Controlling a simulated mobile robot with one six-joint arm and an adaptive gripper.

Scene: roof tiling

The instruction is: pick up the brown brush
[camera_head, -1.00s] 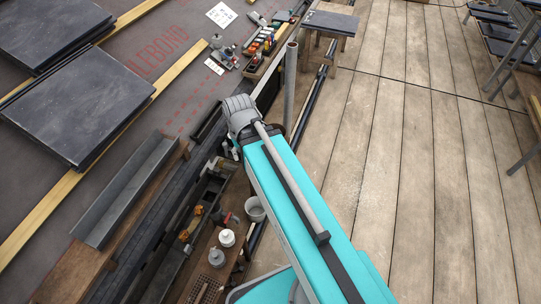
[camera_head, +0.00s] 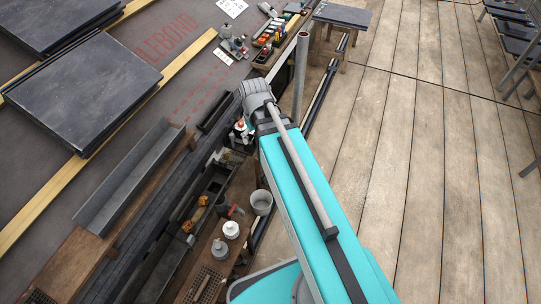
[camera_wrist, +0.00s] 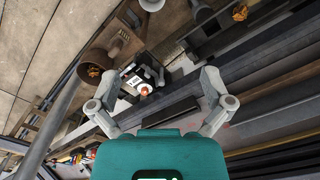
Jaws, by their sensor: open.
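A slim brown object (camera_head: 202,288), perhaps the brown brush, lies on a dark perforated tray at the bottom of the head view. It is too small to be sure. I cannot make out a brush in the wrist view. My gripper (camera_wrist: 160,78) is open, its two grey fingers spread wide with nothing between them that they touch. Below it in the wrist view is a bottle with a white label and an orange top (camera_wrist: 143,91). In the head view my gripper is mostly hidden behind my wrist, well above the brown object in the picture.
A grey bucket (camera_head: 261,203) and white-topped containers (camera_head: 231,230) stand near the perforated tray. A long dark trough (camera_head: 185,235) lies left of them. An upright grey pipe (camera_head: 300,75) stands close to my wrist. The plank floor (camera_head: 430,170) at right is mostly clear.

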